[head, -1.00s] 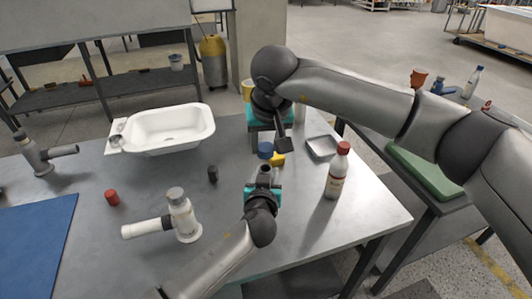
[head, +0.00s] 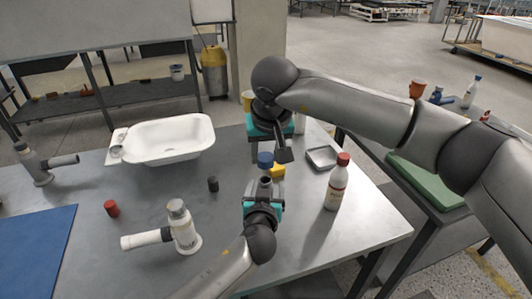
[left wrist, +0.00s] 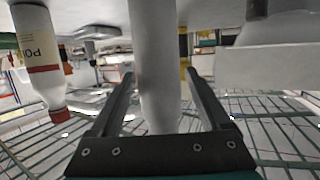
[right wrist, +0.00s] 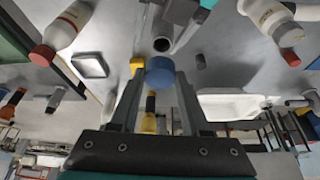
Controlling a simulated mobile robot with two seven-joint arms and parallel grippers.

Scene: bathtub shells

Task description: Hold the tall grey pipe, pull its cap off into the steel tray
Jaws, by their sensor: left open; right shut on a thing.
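The grey pipe (head: 266,181) stands upright on the table, its dark open top bare. It also shows in the left wrist view (left wrist: 155,70). My left gripper (head: 263,190) is open, with the pipe between its fingers; no grip shows. My right gripper (right wrist: 160,80) is shut on the blue cap (right wrist: 160,72), which is off the pipe. In the head view the cap (head: 265,160) is above the pipe's mouth, and in the right wrist view the mouth (right wrist: 163,44) shows apart from it. The steel tray (head: 321,157) lies to the right, seemingly empty.
A red-capped bottle (head: 337,185) stands right of the pipe, near the tray. A yellow object (head: 278,170) is close beside the pipe. A small dark cylinder (head: 213,184), a white sink (head: 167,140) and a white-grey fitting (head: 180,225) are to the left.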

